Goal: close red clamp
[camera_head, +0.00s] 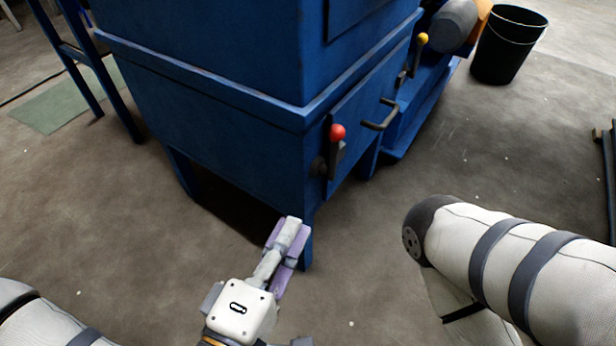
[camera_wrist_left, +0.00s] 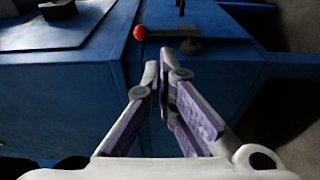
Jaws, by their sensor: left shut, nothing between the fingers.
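The red clamp (camera_head: 337,134) is a dark lever with a red ball knob on the edge of a blue machine (camera_head: 215,130). In the head view its knob is up and the lever hangs below it. In the left wrist view the red knob (camera_wrist_left: 141,33) lies at the left end of the dark lever. My left gripper (camera_head: 292,232) is shut and empty, below and left of the clamp and apart from it in the head view. In the left wrist view its fingertips (camera_wrist_left: 165,62) meet just below the lever. My right gripper is not in view; only that arm shows.
A yellow-knobbed clamp (camera_head: 421,40) and a dark handle (camera_head: 381,115) sit farther along the machine's side. A black bucket (camera_head: 508,45) stands at the back right. A blue stand (camera_head: 82,60) is at the left. The floor at right is mostly clear.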

